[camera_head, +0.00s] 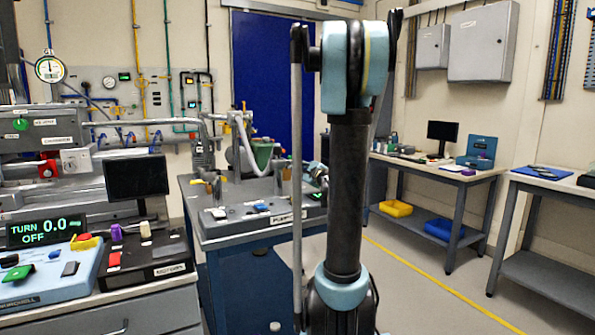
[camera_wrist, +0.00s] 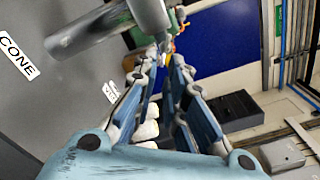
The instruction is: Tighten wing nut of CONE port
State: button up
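In the wrist view a white CONE label (camera_wrist: 16,56) lies on a grey surface at the left. A bare grey metal tube (camera_wrist: 95,32) enters from the top beside it. My gripper (camera_wrist: 164,66) points away from me with its two blue-grey fingers a narrow gap apart. The tips are close to the tube's right end. A small pale piece shows at the tips; I cannot tell whether it is the wing nut or whether the fingers touch it. In the head view my arm stands in front of the workbench (camera_head: 262,232) and hides part of it.
A second label and several white rounded parts (camera_wrist: 150,130) are beside the left finger. A blue door (camera_head: 262,70) is behind. Open floor with a yellow line (camera_head: 440,284) lies at the right.

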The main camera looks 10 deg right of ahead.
jog(key=v, duration=1)
jog(key=shift+s, duration=0.1)
